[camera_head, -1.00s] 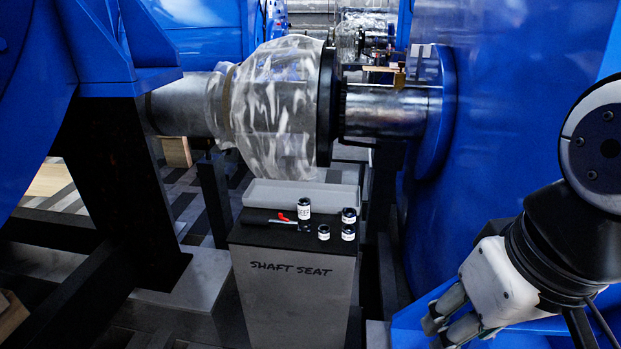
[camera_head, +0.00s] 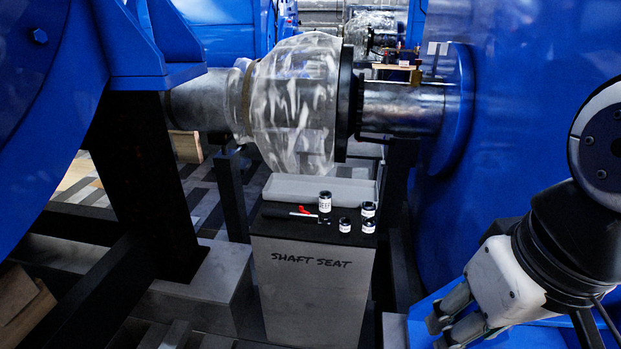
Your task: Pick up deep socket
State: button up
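The deep socket (camera_head: 324,202) is the tallest of the small dark cylinders with white labels. It stands upright on the dark top of the grey pedestal marked SHAFT SEAT (camera_head: 311,290). Its label lettering is too small to read surely. My gripper (camera_head: 437,333) is at the lower right, pointing down and left, well to the right of the pedestal and apart from the socket. Its two fingers show a gap between them, with nothing seen in it. The fingertips are near the bottom edge of the picture.
Several shorter labelled sockets (camera_head: 368,210) stand right of the tall one. A grey tray (camera_head: 322,189) sits behind. A plastic-wrapped shaft (camera_head: 297,103) hangs above and behind. Big blue housings (camera_head: 520,120) flank the pedestal.

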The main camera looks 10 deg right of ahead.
aim_at(325, 197)
jog(key=i+j+z, duration=0.25)
jog(key=i+j, duration=0.25)
jog(key=j, duration=0.2)
jog(key=i+j+z, duration=0.15)
jog(key=j, duration=0.25)
jog(key=i+j+z, duration=0.1)
jog(key=i+j, duration=0.2)
jog(key=j, duration=0.1)
